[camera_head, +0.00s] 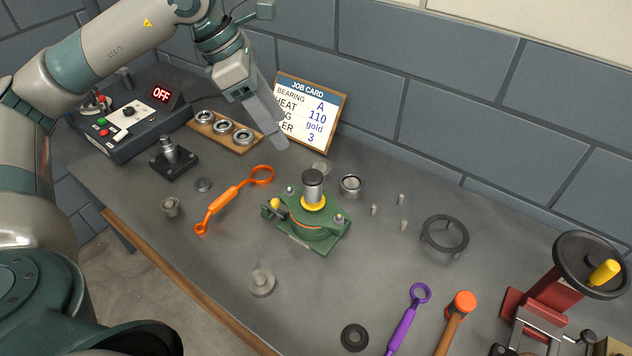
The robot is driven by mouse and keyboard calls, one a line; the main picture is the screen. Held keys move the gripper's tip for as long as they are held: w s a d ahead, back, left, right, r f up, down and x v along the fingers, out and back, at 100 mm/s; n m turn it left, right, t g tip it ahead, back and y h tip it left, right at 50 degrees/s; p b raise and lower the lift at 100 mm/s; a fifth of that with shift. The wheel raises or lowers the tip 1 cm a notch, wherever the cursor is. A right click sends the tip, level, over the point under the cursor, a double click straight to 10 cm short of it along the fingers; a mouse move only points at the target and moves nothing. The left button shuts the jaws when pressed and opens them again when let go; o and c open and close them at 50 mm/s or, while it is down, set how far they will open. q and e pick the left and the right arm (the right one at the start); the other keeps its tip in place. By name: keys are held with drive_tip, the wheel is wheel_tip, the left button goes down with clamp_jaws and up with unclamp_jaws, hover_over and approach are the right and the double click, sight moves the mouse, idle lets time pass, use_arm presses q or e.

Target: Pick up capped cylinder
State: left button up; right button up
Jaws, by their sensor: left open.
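A silver cylinder with a dark cap (313,187) stands upright in a yellow ring (313,203) on the green casing (322,240) near the middle of the bench. My left gripper (274,128) is above and to the left of the cylinder, apart from it. Its long grey fingers point down and right, in front of the job card, and nothing shows between them. It is open. My right gripper is not in view.
The job card (310,95) leans behind the casing. A wooden bearing board (247,147), an orange wrench (232,196) and a control box (125,115) lie left.

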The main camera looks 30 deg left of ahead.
use_arm(q)
drive_tip(key=shift+a+r, duration=0.1)
drive_tip(key=shift+a, duration=0.45)
drive_tip(key=shift+d, duration=0.1)
drive_tip(key=p, duration=0.5)
approach(306, 173)
drive_tip(key=x, duration=0.5)
drive_tip(key=shift+d, duration=0.15)
drive_tip(key=shift+w+d+f, duration=0.1)
drive_tip(key=shift+f, duration=0.4)
